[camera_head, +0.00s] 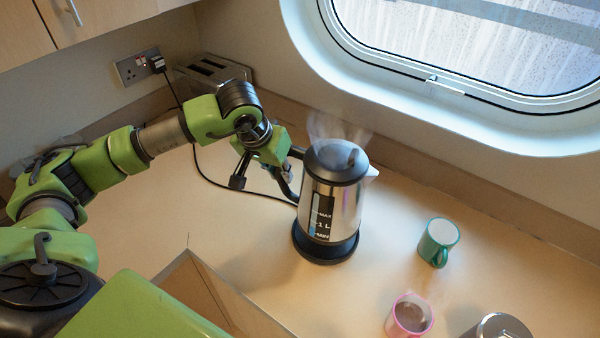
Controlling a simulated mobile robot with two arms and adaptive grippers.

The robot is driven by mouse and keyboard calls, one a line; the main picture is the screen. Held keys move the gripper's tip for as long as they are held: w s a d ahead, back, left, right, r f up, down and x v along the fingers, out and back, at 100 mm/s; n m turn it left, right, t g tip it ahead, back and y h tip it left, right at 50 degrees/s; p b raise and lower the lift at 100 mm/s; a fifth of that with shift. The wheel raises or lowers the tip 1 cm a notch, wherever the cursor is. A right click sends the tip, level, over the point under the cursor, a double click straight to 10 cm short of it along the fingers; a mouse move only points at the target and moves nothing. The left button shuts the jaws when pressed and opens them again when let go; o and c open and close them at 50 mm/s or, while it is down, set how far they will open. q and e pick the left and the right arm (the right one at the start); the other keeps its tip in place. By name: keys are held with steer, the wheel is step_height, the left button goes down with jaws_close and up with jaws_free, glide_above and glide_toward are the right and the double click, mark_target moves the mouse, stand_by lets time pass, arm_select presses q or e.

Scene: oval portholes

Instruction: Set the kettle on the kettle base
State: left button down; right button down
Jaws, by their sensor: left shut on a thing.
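The steel kettle (345,207) stands upright in the middle of the counter, with a black lid, a water gauge and its spout to the right. Steam rises around its lid. The round black kettle base (326,252) is directly under it. I see no gap between them, though the contact itself is hidden. My left gripper (284,172) is at the kettle's left side, shut on its dark handle, which it partly covers. My right gripper is out of view.
A green mug (438,242) and a pink mug (409,316) with dark drink stand to the right. A metal container (503,327) is at the lower right edge. A toaster (213,72) stands at the back wall. A black cord runs from the wall socket (137,67) towards the base.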

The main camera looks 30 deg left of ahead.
mark_target(280, 185)
arm_select(q)
steer(key=shift+w+a+r, duration=0.1)
steer(key=shift+a+r, duration=0.15)
steer(key=shift+r, duration=0.2)
steer(key=shift+d+f+b, duration=0.1)
steer(key=shift+f+b, duration=0.25)
steer(key=shift+f, duration=0.05)
steer(key=shift+f+b, duration=1.2)
steer(key=shift+f, duration=1.2)
steer(key=shift+b, duration=0.7)
steer(key=shift+f+b, duration=0.65)
steer(key=shift+b, duration=0.05)
